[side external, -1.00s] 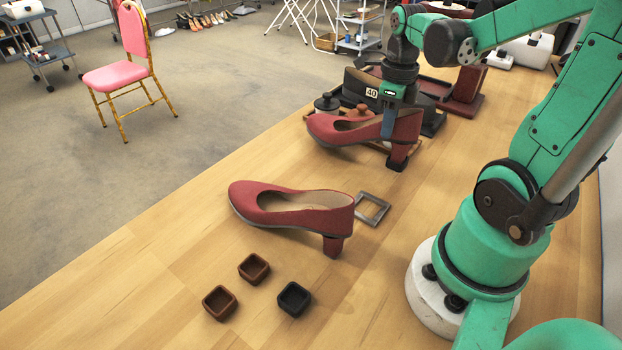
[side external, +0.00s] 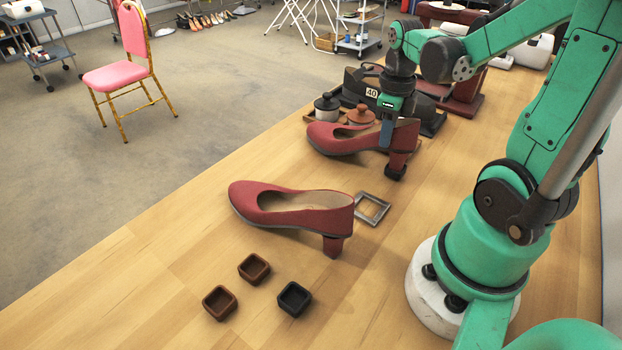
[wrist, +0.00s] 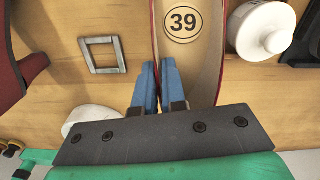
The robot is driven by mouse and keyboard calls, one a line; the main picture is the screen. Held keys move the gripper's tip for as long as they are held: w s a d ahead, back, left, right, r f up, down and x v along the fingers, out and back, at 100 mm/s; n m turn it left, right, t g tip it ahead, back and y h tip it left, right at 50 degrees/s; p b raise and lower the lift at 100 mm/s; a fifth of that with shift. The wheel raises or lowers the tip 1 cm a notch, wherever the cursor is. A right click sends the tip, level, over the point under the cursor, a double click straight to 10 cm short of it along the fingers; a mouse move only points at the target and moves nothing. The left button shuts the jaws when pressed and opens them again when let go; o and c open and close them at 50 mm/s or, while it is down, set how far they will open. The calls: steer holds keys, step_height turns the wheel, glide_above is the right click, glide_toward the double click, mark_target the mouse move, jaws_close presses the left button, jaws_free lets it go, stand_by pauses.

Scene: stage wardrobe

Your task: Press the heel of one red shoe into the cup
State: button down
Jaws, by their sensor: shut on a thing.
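Two red heeled shoes are on the wooden table. The near shoe (side external: 290,212) stands upright on its own heel. The wrist view shows the blue fingers (wrist: 156,75) at that wall and an inner label reading 39 (wrist: 182,22). A black cup (side external: 395,172) is at the bottom of the far shoe's heel; how deeply the heel sits in it I cannot tell. Another black cup (side external: 294,299) and two brown cups (side external: 254,268) (side external: 220,302) stand in front, open upward and empty.
A grey square frame (side external: 372,209) lies between the shoes. Lidded jars (side external: 326,106) and a dark case marked 40 (side external: 372,92) stand close behind the far shoe. The table's left front is bare wood. A pink chair (side external: 116,76) stands on the floor.

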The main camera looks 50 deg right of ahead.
steer(key=shift+f, duration=0.25)
steer(key=c, duration=0.9)
jaws_free()
steer(key=shift+o, duration=0.2)
